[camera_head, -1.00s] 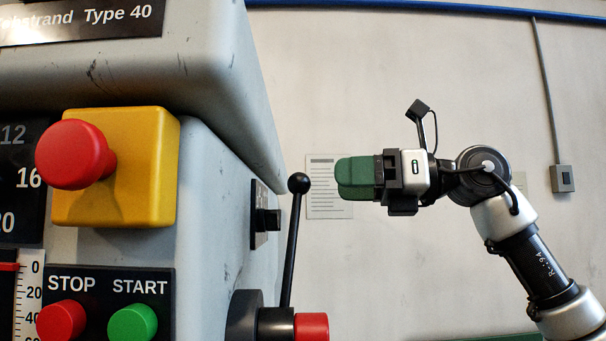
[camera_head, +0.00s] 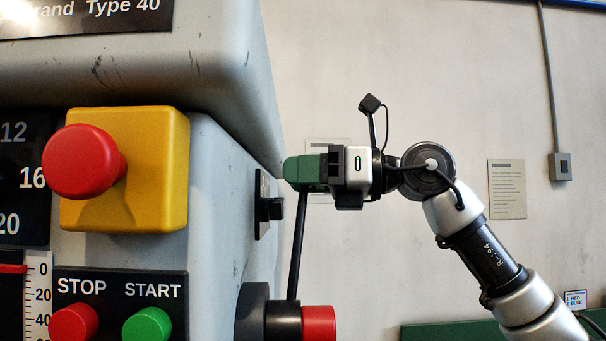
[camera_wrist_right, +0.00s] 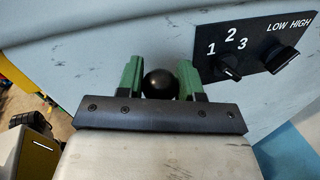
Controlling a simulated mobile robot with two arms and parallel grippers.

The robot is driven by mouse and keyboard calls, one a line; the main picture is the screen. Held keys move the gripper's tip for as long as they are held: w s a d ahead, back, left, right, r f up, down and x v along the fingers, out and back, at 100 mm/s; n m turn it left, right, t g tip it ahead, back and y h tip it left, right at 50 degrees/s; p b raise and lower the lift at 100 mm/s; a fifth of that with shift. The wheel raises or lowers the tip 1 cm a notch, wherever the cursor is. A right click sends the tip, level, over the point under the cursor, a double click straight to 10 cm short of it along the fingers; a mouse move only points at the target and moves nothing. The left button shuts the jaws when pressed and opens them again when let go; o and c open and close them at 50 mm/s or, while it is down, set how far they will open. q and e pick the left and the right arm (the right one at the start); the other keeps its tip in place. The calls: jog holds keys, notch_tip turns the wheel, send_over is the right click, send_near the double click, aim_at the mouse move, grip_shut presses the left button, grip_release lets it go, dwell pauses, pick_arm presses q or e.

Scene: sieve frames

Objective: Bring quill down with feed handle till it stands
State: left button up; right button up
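The feed handle is a black lever (camera_head: 297,245) with a round black knob, rising from a dark hub with a red end cap (camera_head: 319,323) on the machine's right side. It stands nearly upright, leaning slightly right. My right gripper (camera_head: 305,170) is at the lever's top, its green fingers hiding the knob in the head view. In the right wrist view the knob (camera_wrist_right: 160,84) sits between the two green fingers, one on each side; firm contact does not show. The depth scale (camera_head: 38,295) has a red pointer (camera_head: 12,269) near 0. The quill is not visible. My left gripper is out of view.
The grey machine housing (camera_head: 225,180) is close left of my right gripper. A black switch (camera_head: 270,208) is just below the fingers. A red mushroom button (camera_head: 84,162) on a yellow box, a red stop button (camera_head: 74,323) and a green start button (camera_head: 147,326) face forward.

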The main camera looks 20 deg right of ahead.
grip_shut()
jog(key=shift+s+a+r+n+b, duration=0.1)
jog(key=shift+s+n+b, duration=0.25)
jog(key=shift+s, duration=0.1)
jog(key=s+a+f+n+y+b, duration=0.1)
jog(key=s+a+f+n+b, duration=0.1)
jog(key=s+n+b, duration=0.5)
jog(key=s+a+f+n+y+b, duration=0.1)
jog(key=s+a+f+n+b, duration=0.2)
jog(key=s, duration=0.6)
jog(key=s+f+n+g+b, duration=0.1)
jog(key=s+f+n+b, duration=0.1)
jog(key=f+n+b, duration=0.2)
jog(key=s+a+f+n+g+y+b, duration=0.1)
jog(key=s+f+n+b, duration=0.1)
jog(key=f+n+b, duration=0.1)
jog(key=s+f+n+g+b, duration=0.1)
jog(key=s+f+n+b, duration=0.2)
jog(key=f+n+b, duration=0.1)
jog(key=shift+a+f+n+y+b, duration=0.2)
jog(key=shift+f+n, duration=0.1)
jog(key=shift+f, duration=0.3)
jog(key=shift+a+f+n+y+b, duration=0.15)
jog(key=shift+f+n, duration=0.1)
jog(key=shift+f, duration=0.3)
jog(key=shift+f+n+g+b, duration=0.3)
jog(key=shift+f+n+b, duration=0.05)
jog(key=shift+f+n, duration=0.4)
